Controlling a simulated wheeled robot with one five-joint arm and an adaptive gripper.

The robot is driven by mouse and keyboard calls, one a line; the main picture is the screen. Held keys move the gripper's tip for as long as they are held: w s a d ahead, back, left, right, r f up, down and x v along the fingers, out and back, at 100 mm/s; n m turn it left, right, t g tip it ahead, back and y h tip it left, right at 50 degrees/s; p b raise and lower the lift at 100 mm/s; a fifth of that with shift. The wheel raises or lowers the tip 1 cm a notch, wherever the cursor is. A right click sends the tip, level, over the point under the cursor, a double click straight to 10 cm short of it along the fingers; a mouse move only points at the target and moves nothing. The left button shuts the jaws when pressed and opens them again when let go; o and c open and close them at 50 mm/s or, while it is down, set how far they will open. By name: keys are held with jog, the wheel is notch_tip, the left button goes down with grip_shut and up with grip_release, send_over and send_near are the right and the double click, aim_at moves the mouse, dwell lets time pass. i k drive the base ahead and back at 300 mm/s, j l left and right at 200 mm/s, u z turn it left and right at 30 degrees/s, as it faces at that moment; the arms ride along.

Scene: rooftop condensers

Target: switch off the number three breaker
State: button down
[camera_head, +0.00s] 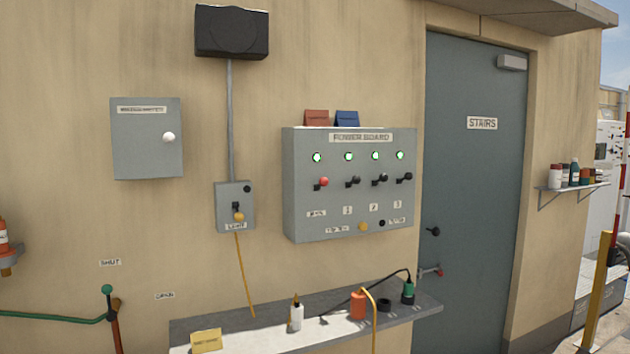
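The grey power board (300,215) is mounted on the wall near the middle of the view. The number three breaker (404,178) is its rightmost black lever, above a label that looks like a 3 (397,204). A lit green lamp (400,155) is above that lever. To its left are two more black levers (380,179) (353,181), labelled 1 and 2, and a red-knobbed main lever (323,182), each under a lit lamp. My gripper is not in view.
A narrow shelf (260,318) below the board holds a white bottle (296,315), an orange object (358,305), a green-and-black plug (408,292) and cables. A light switch box (235,207) is to the left. A grey door (474,240) marked STAIRS is to the right.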

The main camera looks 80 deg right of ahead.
aim_at(408, 176)
jog(key=z, duration=3.5)
